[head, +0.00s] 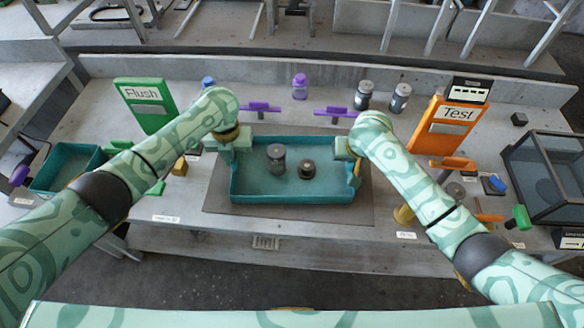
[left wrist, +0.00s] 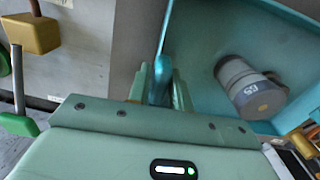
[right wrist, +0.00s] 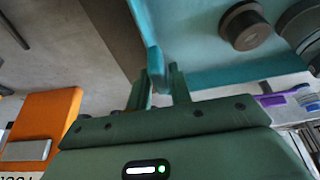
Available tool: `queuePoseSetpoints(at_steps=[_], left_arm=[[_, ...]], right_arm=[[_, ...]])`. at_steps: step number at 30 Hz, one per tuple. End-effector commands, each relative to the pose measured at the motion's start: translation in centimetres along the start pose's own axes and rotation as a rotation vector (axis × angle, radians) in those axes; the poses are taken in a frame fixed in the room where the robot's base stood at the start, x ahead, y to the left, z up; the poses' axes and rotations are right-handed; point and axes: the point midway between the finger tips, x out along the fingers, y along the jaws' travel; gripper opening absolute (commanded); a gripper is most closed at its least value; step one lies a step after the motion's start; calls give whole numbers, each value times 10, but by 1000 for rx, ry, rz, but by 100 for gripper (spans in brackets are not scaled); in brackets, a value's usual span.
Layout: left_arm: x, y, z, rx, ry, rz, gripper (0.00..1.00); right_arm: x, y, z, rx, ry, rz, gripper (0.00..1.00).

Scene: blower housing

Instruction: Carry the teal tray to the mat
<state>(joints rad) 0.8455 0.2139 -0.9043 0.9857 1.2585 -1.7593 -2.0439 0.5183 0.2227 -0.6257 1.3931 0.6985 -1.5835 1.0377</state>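The teal tray (head: 292,197) is level over the dark grey mat (head: 290,217), which shows around it. I cannot tell whether the tray touches the mat. A taller grey cylinder (head: 276,158) and a shorter dark one (head: 307,169) stand inside it. My left gripper (head: 236,143) is at the tray's left side, with the wall (left wrist: 161,60) between its fingers (left wrist: 158,88). My right gripper (head: 349,147) is at the right side, with the wall (right wrist: 155,60) between its fingers (right wrist: 158,88). Both look shut on the walls.
A green Flush panel (head: 146,105) and another teal bin (head: 62,170) stand left. An orange Test panel (head: 445,125) and a dark clear-sided box (head: 550,180) stand right. Purple clamps (head: 337,112) and several canisters (head: 364,93) stand behind the tray.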

Motion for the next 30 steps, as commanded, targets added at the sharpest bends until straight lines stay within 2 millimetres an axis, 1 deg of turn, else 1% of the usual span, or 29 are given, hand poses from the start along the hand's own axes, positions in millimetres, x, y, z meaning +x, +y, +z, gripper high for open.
queuePoseSetpoints(at_steps=[1,2,9,14,17,27,30], left_arm=[[0,0,0,0,0,0,7],[0,0,0,0,0,0,0],[0,0,0,-1,0,0,0],[-4,0,1,-1,-3,-1,0],[-13,0,1,-1,-6,-1,0],[-58,0,2,-1,-22,-1,0],[-63,0,3,-1,-23,-1,0]], right_arm=[[0,0,0,0,0,0,7],[0,0,0,0,0,0,0],[0,0,0,0,0,0,0],[-4,0,-2,0,3,-1,0],[-11,0,-5,0,6,-1,0],[-52,0,-24,0,21,0,0],[-58,0,-26,0,22,0,0]])
